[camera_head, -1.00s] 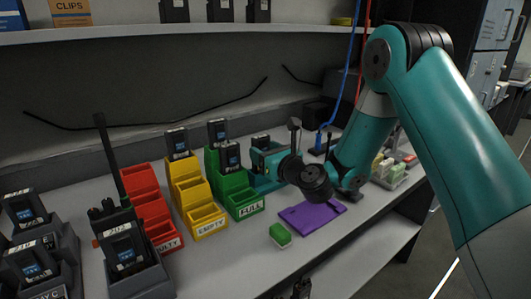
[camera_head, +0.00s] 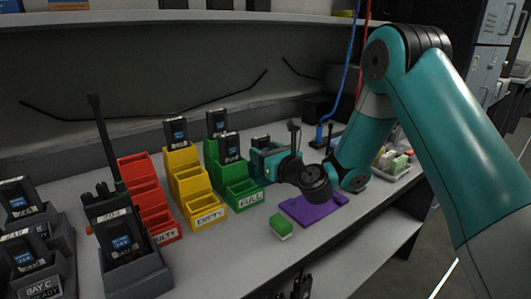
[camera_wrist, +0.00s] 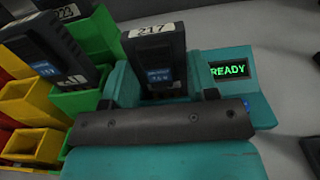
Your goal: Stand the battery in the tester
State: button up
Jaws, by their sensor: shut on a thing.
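The battery (camera_wrist: 158,60), dark with a white 217 label and a blue patch, stands upright at the teal tester (camera_wrist: 258,103) in the wrist view. The tester's screen (camera_wrist: 230,70) reads READY in green. My gripper (camera_wrist: 158,97) is shut on the battery, with its dark bar across the front of it. The bar hides the battery's lower end, so I cannot tell how deep it sits in the tester. In the head view the top of the battery (camera_head: 260,141) shows behind my teal gripper, which hides most of the tester.
Left of the tester stand a green rack (camera_head: 240,196) marked FULL with batteries, a yellow rack (camera_head: 207,214) marked EMPTY and a red rack (camera_head: 160,230). A radio (camera_head: 118,232) stands farther left. A purple mat (camera_head: 305,213) and a green block (camera_head: 281,227) lie in front.

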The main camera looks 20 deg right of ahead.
jog(key=shift+f, duration=0.1)
jog(key=o, duration=1.1)
